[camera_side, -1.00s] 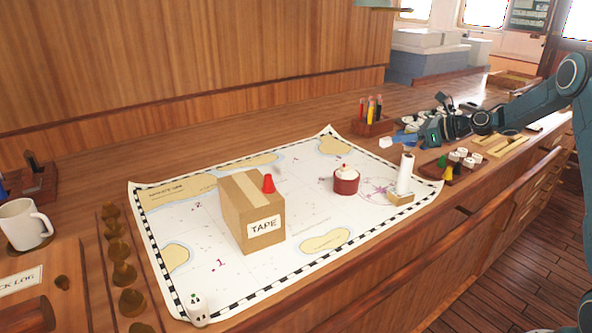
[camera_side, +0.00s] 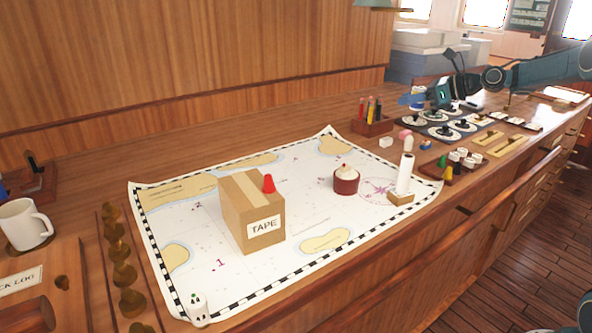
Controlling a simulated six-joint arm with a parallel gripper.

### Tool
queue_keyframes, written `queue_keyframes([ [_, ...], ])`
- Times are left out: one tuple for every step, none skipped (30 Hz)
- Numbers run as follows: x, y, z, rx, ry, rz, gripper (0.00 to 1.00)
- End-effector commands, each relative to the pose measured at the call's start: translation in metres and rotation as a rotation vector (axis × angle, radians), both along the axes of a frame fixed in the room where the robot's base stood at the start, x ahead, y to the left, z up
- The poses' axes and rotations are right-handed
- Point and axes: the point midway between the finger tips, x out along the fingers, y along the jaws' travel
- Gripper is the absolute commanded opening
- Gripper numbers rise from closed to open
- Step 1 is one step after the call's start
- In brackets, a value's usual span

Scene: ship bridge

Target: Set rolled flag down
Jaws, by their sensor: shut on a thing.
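My gripper (camera_side: 418,98) is at the back right, raised above the wooden counter near the panel of round dials. It is shut on a small white-and-blue thing (camera_side: 417,90), which appears to be the rolled flag. The fingers cover part of it, and it is too small to make out its full shape. It is held clear of the counter, apart from the chart and the pen holder.
The chart (camera_side: 210,240) bears a TAPE box (camera_side: 262,205), a red-and-white pot (camera_side: 346,180) and a white cylinder on a wooden base (camera_side: 405,174). A pen holder (camera_side: 371,125), small loose pieces (camera_side: 408,143) and a dial panel (camera_side: 440,127) stand nearby.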

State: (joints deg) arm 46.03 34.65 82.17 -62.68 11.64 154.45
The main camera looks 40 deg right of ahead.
Motion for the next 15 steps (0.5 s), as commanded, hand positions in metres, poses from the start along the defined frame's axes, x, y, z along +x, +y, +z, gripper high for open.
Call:
queue_keyframes([
  [0.0, 0.0, 0.0001, 0.0, 0.0, 0.0, 0.08],
  [0.0, 0.0, 0.0001, 0.0, 0.0, 0.0, 0.08],
  [0.0001, 0.0, 0.0, 0.0, 0.0, 0.0, 0.08],
  [0.0001, -0.0001, 0.0, 0.0, 0.0, 0.0, 0.08],
  [0.0001, -0.0001, 0.0, 0.0, 0.0, 0.0, 0.08],
  [0.0001, -0.0001, 0.0, 0.0, 0.0, 0.0, 0.08],
  [0.0001, -0.0001, -0.0001, 0.0, 0.0, 0.0, 0.08],
  [0.0001, -0.0001, -0.0001, 0.0, 0.0, 0.0, 0.08],
  [0.0003, 0.0001, -0.0001, -0.001, 0.0, 0.0, 0.08],
  [0.0005, 0.0004, -0.0001, -0.001, 0.0, 0.0, 0.08],
  [0.0007, 0.001, -0.0002, 0.0, 0.0, 0.001, 0.08],
  [0.0016, 0.0022, -0.0003, 0.0, 0.0, 0.002, 0.08],
  [0.0025, 0.0033, -0.0003, 0.0, 0.0, 0.003, 0.08],
  [0.0036, 0.0049, -0.0005, 0.0, 0.001, 0.004, 0.08],
  [0.0057, 0.0078, -0.0006, 0.0, 0.002, 0.006, 0.08],
])
